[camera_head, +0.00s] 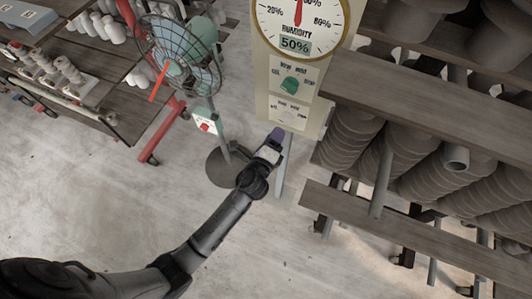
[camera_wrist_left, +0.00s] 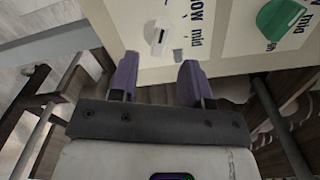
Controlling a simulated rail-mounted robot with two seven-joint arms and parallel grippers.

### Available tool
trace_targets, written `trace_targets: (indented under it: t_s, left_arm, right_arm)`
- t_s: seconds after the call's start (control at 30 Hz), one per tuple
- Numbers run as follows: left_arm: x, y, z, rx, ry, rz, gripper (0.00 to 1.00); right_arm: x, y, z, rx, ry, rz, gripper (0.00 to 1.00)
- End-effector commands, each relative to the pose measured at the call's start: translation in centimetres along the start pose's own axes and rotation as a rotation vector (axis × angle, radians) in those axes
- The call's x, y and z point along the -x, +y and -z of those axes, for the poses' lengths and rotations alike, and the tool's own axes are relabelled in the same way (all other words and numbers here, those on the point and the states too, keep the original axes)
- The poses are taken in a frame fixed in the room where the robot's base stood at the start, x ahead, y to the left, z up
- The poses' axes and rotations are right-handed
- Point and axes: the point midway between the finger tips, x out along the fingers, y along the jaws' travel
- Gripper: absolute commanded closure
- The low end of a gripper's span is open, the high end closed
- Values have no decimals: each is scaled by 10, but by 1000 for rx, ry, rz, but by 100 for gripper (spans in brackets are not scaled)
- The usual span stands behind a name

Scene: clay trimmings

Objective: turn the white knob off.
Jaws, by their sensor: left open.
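The white knob (camera_wrist_left: 158,36) sits on the cream control panel (camera_wrist_left: 115,18) in the left wrist view, with printed labels including "LOW" and "MID" beside it. A dark slot or mark shows on its face. In the head view the knob's lower plate (camera_head: 288,114) is on the humidity panel, below the green knob (camera_head: 290,84); the white knob is too small to make out clearly there. My left gripper (camera_head: 276,136) is just below this plate. Its purple fingers (camera_wrist_left: 159,72) are open and empty, with the white knob beyond the gap between them, apart from it. My right gripper is not in view.
A humidity dial (camera_head: 298,22) reading 50% tops the panel. A standing fan (camera_head: 180,55) is to the left, close to my arm. Shelves with dark ribbed rolls (camera_head: 350,140) stand to the right. A bench with white pieces (camera_head: 62,68) is upper left.

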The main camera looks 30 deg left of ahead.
Motion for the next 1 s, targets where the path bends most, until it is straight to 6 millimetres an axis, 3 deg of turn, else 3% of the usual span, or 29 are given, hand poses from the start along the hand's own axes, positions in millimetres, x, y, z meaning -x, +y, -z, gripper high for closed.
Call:
trace_targets:
  t_s: [0.2, 0.4, 0.63, 1.0]
  left_arm:
    - [42, 1, 1, 1, 2, 0, 56]
    - [66, 1, 0, 0, 1, 0, 56]
    - [77, 0, 0, 1, 0, 0, 56]
    - [78, 0, 0, 1, 0, 1, 56]
  right_arm:
    - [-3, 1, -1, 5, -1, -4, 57]
    - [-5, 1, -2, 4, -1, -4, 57]
    - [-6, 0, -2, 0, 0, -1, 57]
    - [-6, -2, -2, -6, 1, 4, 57]
